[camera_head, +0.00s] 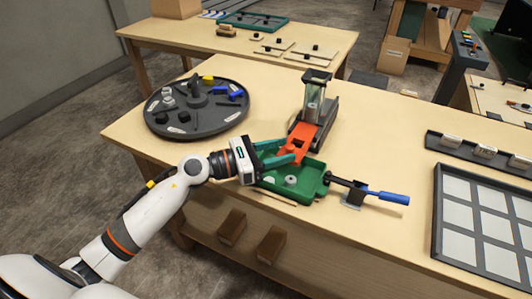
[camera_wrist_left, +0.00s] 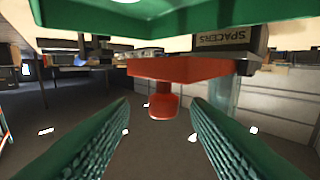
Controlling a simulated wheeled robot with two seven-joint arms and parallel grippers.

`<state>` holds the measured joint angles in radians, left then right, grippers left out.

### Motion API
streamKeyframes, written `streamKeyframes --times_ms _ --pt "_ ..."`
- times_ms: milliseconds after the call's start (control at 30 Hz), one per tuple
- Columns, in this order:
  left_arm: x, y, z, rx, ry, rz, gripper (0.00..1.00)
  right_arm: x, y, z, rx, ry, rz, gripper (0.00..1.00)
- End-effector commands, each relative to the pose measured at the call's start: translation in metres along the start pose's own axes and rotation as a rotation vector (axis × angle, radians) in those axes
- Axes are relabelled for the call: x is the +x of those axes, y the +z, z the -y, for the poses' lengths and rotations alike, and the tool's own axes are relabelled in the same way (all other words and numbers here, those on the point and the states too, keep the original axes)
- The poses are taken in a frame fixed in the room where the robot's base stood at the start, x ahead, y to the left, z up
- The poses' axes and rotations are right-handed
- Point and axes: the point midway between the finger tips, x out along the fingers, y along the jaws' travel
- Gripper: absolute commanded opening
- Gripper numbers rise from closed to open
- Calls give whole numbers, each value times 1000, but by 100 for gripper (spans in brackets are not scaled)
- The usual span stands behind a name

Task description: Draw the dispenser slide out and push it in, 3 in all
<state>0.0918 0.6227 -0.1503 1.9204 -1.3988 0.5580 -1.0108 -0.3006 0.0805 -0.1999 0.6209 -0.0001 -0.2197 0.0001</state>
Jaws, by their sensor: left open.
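The dispenser (camera_head: 315,97) is a dark stand with a clear upright tube; its label "SPACERS" reads upside down in the left wrist view (camera_wrist_left: 226,39). Its orange slide (camera_head: 303,139) sticks out from the base toward the green tray. The slide (camera_wrist_left: 180,68) also shows in the left wrist view, with a red knob (camera_wrist_left: 163,104) on it. My left gripper (camera_head: 289,151), with green fingers, is open beside the slide's outer end. In the wrist view the knob lies between the two fingers (camera_wrist_left: 160,112), with gaps on both sides. My right gripper is not in view.
A green tray (camera_head: 318,177) holding grey round spacers lies below the slide. A blue-handled tool (camera_head: 385,197) sits at its right. A dark round turntable (camera_head: 160,128) with small parts stands at left, a gridded panel (camera_head: 437,215) at right. The table between dispenser and panel is clear.

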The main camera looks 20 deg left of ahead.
Motion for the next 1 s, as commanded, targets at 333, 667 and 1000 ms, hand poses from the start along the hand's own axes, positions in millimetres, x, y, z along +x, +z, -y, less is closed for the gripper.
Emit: streamKeyframes --times_ms 333,667,1000 --pt "-64 6 0 1 -1 6 43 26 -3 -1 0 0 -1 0" --pt "-113 2 -1 0 1 2 43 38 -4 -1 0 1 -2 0" --pt "-118 0 -1 1 1 1 43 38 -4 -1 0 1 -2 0"
